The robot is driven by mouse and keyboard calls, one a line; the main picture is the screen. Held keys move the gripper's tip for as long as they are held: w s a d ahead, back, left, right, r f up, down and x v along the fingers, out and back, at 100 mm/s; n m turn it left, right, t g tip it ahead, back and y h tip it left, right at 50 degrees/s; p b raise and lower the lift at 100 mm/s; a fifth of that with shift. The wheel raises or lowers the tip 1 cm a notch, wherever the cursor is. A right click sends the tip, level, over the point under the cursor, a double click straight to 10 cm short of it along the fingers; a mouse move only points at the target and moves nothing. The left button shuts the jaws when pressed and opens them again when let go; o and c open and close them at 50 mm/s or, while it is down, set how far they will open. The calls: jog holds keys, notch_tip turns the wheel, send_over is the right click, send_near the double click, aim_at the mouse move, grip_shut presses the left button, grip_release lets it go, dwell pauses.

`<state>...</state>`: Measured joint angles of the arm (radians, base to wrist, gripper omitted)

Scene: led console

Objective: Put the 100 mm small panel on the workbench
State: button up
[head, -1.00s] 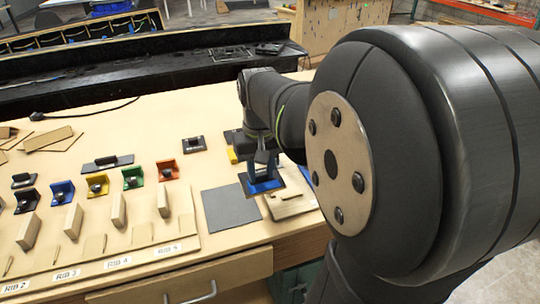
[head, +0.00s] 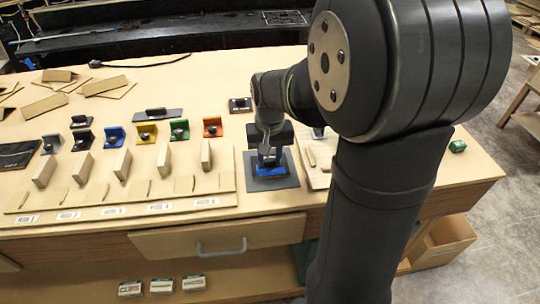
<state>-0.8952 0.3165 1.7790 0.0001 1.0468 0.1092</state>
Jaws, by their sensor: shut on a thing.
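My gripper (head: 268,156) is shut, pointing down over a flat dark grey square mat (head: 288,182) on the workbench (head: 330,203). It is shut on a small dark panel, largely hidden by the fingers and hard to tell from the dark mat. A blue patch (head: 267,172) shows at the fingertips, low over the mat. I cannot tell whether the panel touches the mat or hangs just above it.
A row of coloured brackets (head: 179,130) and upright wooden ribs (head: 123,163) stands to the left. A dark panel with a knob (head: 239,104) lies behind. A pale wooden block (head: 318,178) is close on the right. A green item (head: 457,146) sits near the right edge.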

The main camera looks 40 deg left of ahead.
aim_at(270, 160)
jog(key=o, duration=1)
jog(key=shift+f, duration=0.1)
notch_tip(270, 160, up, 12)
jog(key=shift+f, duration=4.15)
